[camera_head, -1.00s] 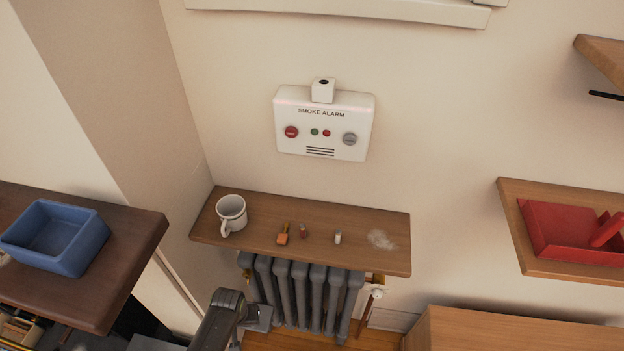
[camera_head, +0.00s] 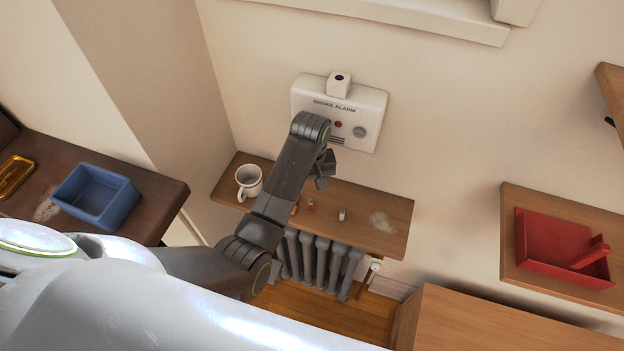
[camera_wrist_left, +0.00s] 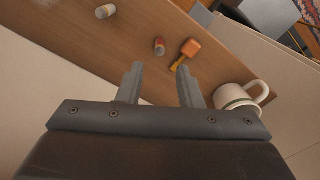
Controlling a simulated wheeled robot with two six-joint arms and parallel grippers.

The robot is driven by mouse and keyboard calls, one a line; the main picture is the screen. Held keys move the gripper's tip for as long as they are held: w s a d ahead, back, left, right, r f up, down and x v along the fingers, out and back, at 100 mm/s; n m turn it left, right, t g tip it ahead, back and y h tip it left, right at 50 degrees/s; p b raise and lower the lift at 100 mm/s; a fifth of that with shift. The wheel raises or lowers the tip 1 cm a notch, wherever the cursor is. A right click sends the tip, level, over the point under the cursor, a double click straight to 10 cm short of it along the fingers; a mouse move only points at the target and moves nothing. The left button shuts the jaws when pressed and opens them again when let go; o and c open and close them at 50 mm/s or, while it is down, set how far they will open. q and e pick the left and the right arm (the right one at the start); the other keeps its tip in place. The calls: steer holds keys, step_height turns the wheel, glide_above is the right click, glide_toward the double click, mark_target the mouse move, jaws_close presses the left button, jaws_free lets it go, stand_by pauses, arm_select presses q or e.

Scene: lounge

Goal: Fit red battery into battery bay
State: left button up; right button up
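The small red battery (camera_head: 311,203) lies on the wooden shelf (camera_head: 385,228); it also shows in the left wrist view (camera_wrist_left: 159,46), just beyond the gap between the fingers. My left gripper (camera_head: 322,178) is above the shelf, in front of the wall; its fingers (camera_wrist_left: 160,78) are apart with nothing between them. The white smoke alarm (camera_head: 364,101) is on the wall above, its left part covered by my arm. A white box with a dark opening (camera_head: 340,84) stands on its top edge; I cannot tell whether it is the battery bay. My right gripper is not in view.
A white-capped cylinder (camera_head: 342,214) and an orange-handled tool (camera_head: 295,209) flank the battery. A white mug (camera_head: 249,181) stands at the shelf's left end, a pale dust patch (camera_head: 382,222) at its right. A radiator (camera_head: 318,262) is below.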

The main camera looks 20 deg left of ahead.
mark_target(311, 200)
arm_select(q)
steer(key=shift+d+f, duration=0.1)
steer(key=shift+f, duration=0.25)
step_height(311, 200, down, 7)
steer(key=shift+r+b, duration=0.1)
steer(key=shift+b, duration=0.5)
steer(key=shift+f, duration=0.7)
jaws_close()
steer(key=shift+r, duration=0.2)
steer(key=shift+r+p, duration=0.7)
steer(key=shift+r, duration=1.65)
